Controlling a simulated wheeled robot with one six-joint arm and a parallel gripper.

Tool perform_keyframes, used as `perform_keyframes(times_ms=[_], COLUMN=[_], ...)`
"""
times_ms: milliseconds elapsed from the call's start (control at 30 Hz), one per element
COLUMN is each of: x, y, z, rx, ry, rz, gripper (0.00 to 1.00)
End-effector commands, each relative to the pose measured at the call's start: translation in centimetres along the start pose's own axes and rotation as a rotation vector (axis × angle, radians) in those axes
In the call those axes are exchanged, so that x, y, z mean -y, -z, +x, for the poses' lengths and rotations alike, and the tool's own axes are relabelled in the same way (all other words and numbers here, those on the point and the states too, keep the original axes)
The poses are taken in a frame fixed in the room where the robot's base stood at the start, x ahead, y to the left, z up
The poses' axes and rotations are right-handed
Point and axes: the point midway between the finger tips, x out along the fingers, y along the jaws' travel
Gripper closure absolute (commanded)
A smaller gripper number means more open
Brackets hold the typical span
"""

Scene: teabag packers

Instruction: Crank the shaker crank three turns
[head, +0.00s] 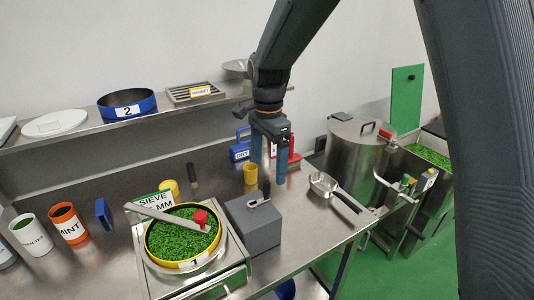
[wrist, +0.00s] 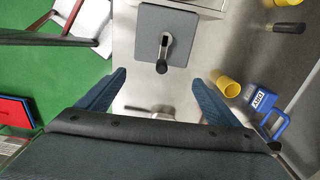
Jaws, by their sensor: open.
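The shaker crank (head: 257,203) is a short metal arm with an upright black knob, on top of a grey box (head: 252,228) at the right of the sieve stand. In the wrist view the crank (wrist: 164,48) lies on the grey box top (wrist: 182,18), its black knob towards my gripper. My gripper (head: 268,178) points down with blue fingers apart and nothing between them. It appears above and behind the crank in the head view. In the wrist view the knob lies just beyond and between the fingertips (wrist: 158,77), not touching them.
A yellow-rimmed sieve (head: 148,242) full of green leaves, with a bar and red knob over it, stands left of the box. A metal scoop (head: 325,185) lies to the right. A steel drum (head: 355,155) is at right.

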Motion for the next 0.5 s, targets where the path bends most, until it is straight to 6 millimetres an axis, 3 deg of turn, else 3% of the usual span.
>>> perform_keyframes(times_ms=[267,500], x=[0.4,0.4], y=[-0.3,-0.3], z=[0.8,3.1], rx=[0.001,0.000], ry=[-0.004,-0.002], rz=[0.020,0.018], gripper=[0.14,0.14])
